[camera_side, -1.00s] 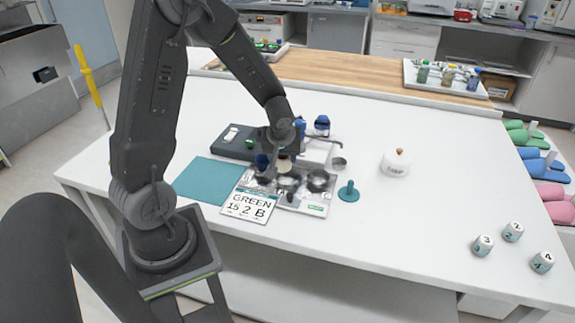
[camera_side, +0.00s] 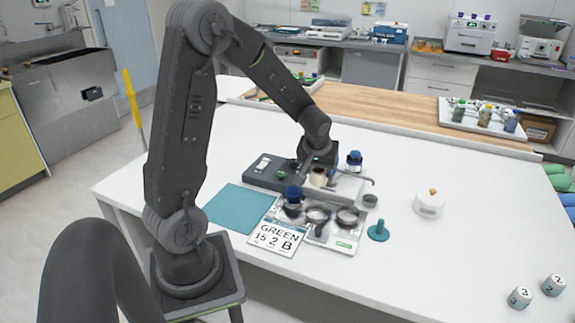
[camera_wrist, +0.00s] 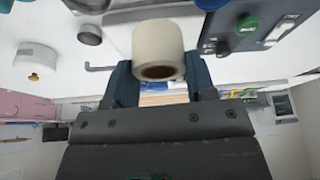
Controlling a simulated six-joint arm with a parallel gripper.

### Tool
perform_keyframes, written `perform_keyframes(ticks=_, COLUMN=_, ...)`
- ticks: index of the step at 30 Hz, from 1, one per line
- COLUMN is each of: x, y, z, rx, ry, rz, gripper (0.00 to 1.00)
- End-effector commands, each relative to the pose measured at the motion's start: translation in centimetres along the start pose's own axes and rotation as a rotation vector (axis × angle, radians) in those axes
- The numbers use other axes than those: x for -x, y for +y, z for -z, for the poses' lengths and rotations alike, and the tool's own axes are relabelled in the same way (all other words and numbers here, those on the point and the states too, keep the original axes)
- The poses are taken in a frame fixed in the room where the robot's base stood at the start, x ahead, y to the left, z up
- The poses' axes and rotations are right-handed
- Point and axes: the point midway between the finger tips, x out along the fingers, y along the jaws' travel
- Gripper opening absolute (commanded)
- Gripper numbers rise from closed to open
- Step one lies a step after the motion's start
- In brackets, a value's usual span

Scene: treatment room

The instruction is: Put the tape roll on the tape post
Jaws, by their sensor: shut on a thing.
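The cream tape roll (camera_side: 318,177) is in my gripper (camera_side: 318,166), above the back of the tray of dark cups. In the wrist view the tape roll (camera_wrist: 158,45) sits between the two dark fingers of my gripper (camera_wrist: 160,82), its open hole facing the camera. The fingers are shut on it. A teal post on a round base, which looks like the tape post (camera_side: 378,231), stands upright and empty on the white table, right of the tray and apart from my gripper. I do not make it out in the wrist view.
The tray (camera_side: 342,246) with several dark cups lies beside a GREEN label card (camera_side: 276,237) and a teal mat (camera_side: 239,207). A grey device (camera_side: 268,176) and a blue-capped bottle (camera_side: 354,161) stand behind. A white pot (camera_side: 430,204) is to the right, with clear table around it.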

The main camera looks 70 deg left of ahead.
Motion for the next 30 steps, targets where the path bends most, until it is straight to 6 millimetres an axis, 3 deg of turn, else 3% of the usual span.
perform_keyframes(ticks=1, x=-0.5, y=2.8, z=-0.2, rx=-0.042, ry=-0.003, rz=-0.015, gripper=0.28)
perform_keyframes(ticks=6, x=-1.3, y=10.3, z=-1.4, rx=-0.129, ry=0.0, rz=-0.049, gripper=0.28)
perform_keyframes(ticks=12, x=-1.7, y=16.3, z=-3.6, rx=-0.194, ry=0.005, rz=-0.076, gripper=0.28)
perform_keyframes(ticks=18, x=-1.9, y=18.4, z=-4.7, rx=-0.216, ry=0.007, rz=-0.085, gripper=0.28)
perform_keyframes(ticks=30, x=-5.0, y=18.5, z=-6.0, rx=-0.218, ry=0.006, rz=-0.084, gripper=0.28)
